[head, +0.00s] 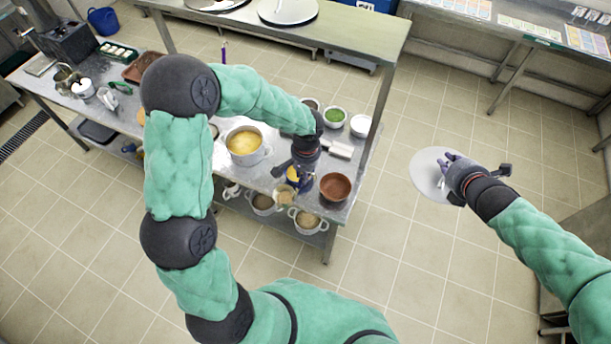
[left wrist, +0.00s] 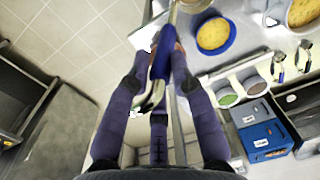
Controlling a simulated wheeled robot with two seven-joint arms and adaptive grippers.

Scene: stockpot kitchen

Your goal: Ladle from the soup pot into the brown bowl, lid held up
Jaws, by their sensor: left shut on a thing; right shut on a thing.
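The soup pot (head: 244,143), light with yellow soup, stands open on the steel table; part of it shows in the left wrist view (left wrist: 304,12). The brown bowl (head: 335,186) sits near the table's front right corner. My left gripper (head: 296,178) is over the table between pot and bowl, nearer the bowl. It is shut on the ladle's blue handle (left wrist: 162,55); the ladle's cup is not clear. My right gripper (head: 451,172) is shut on the round pale lid (head: 427,176) and holds it over the floor, right of the table.
A blue-rimmed bowl of yellow food (left wrist: 213,33) is close to my left gripper. A green-filled container (head: 335,115) and a white one (head: 361,125) stand at the table's back right. More pots (head: 307,221) are on the lower shelf. The floor at right is open.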

